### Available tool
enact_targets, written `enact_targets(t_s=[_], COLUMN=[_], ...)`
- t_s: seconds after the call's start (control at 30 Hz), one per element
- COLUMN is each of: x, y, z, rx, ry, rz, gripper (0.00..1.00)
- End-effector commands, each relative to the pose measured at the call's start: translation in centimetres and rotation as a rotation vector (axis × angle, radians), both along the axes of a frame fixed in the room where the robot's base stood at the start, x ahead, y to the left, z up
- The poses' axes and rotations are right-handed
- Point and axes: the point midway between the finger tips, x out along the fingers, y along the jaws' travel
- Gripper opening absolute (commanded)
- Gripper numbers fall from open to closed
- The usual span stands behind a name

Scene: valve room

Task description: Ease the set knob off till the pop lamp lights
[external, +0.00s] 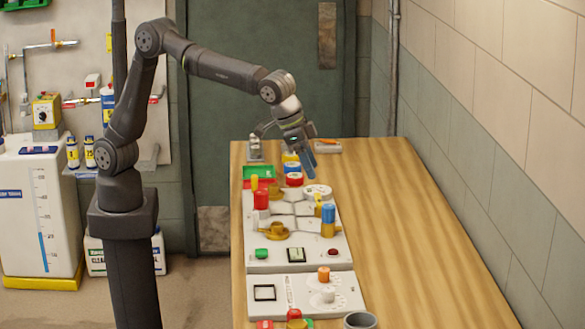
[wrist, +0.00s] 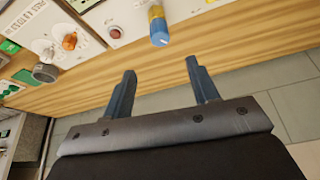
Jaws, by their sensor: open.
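A blue knob on a brass body (external: 328,219) stands upright at the right of the upper white panel (external: 258,253). It also shows at the top of the wrist view (wrist: 159,30). A small dark red lamp (external: 332,252) sits on the panel in front of it and also shows in the wrist view (wrist: 115,32). I cannot read which parts are labelled set or pop. The lamp looks dark. My gripper (external: 310,168) is above the back of the bench. Its blue fingers (wrist: 161,68) are apart, with nothing between them, clear of the blue knob.
A lower panel holds an orange knob (external: 323,274) and a white dial (external: 327,294). Red cylinders (external: 261,200), brass fittings (external: 277,230) and a green button (external: 262,253) crowd the upper panel. A grey cup (external: 361,320) stands at the front. The wooden bench (external: 420,240) is clear on the right.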

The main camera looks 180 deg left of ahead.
Motion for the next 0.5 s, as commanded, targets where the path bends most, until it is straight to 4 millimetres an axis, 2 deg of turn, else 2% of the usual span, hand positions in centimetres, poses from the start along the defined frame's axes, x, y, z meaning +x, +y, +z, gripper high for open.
enact_targets(t_s=[0.03, 0.2, 0.5], x=[0.0, -0.2, -0.3], y=[-0.4, -1.3, -1.7], z=[1.1, 3.2, 4.0], rx=[0.003, 0.001, -0.001], ry=[-0.002, -0.001, 0.000], rz=[-0.001, 0.000, 0.000], gripper=[0.54, 0.54, 0.54])
